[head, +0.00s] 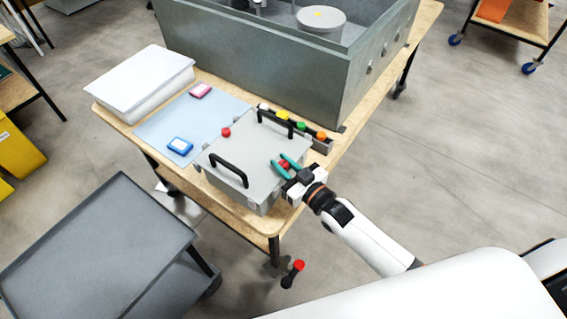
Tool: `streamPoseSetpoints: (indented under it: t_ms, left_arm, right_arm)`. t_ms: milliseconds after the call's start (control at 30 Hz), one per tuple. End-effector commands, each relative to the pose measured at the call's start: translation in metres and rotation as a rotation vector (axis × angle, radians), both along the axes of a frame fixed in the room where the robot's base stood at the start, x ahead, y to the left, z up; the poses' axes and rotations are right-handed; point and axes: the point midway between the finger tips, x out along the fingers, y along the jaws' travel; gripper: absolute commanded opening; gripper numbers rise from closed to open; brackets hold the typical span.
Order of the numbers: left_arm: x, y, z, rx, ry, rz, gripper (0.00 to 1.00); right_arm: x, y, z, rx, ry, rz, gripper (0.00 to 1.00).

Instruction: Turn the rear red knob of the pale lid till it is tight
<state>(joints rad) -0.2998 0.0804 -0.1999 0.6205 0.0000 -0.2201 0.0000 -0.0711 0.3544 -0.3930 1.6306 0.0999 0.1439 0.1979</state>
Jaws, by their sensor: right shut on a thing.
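A second red knob (284,164) is at the lid's right edge. My right gripper (285,166) comes in from the lower right, its teal fingers shut around this second knob and partly hiding it. The knob's seating and tightness cannot be made out. My left gripper is not in view.
A row of coloured caps (301,126) in a grey rack stands close behind the lid. A large grey housing (270,70) fills the table's back. A grey cart (100,245) stands front left.

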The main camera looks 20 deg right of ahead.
Motion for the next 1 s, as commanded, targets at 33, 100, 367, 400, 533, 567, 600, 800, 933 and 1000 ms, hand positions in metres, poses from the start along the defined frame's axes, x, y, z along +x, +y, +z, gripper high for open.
streamPoseSetpoints:
  t_ms: [33, 100, 367, 400, 533, 567, 600, 800, 933, 1000]
  left_arm:
    - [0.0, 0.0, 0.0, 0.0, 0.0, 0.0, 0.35]
    - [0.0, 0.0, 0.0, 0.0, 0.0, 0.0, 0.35]
    - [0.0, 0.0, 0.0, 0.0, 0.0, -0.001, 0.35]
    - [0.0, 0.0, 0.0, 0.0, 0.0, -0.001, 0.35]
    - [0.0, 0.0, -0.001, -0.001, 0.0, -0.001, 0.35]
    - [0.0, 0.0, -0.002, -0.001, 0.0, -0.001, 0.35]
    - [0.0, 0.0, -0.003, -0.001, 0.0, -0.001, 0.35]
    - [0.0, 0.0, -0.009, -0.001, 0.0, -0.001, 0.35]
    - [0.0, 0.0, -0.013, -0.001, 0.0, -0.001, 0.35]
    - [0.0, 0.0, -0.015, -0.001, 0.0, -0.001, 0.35]
  right_arm:
    - [0.001, 0.0, 0.001, 0.001, -0.003, 0.0, 0.0]
    - [0.001, 0.0, 0.001, 0.001, -0.003, 0.0, 0.32]
    - [0.0, 0.0, 0.001, 0.001, -0.002, 0.001, 0.44]
    - [0.0, 0.0, 0.001, 0.001, -0.002, 0.001, 0.44]
    - [-0.005, -0.002, -0.001, 0.0, 0.0, 0.0, 0.44]
    - [-0.007, -0.004, -0.001, 0.0, 0.0, 0.0, 0.44]
    - [-0.012, -0.006, -0.001, 0.0, 0.0, 0.0, 0.44]
    - [-0.05, -0.022, -0.003, 0.0, 0.002, 0.001, 0.44]
    - [-0.075, -0.034, -0.003, 0.0, 0.002, 0.001, 0.44]
    - [-0.086, -0.039, -0.002, 0.0, 0.001, 0.001, 0.44]
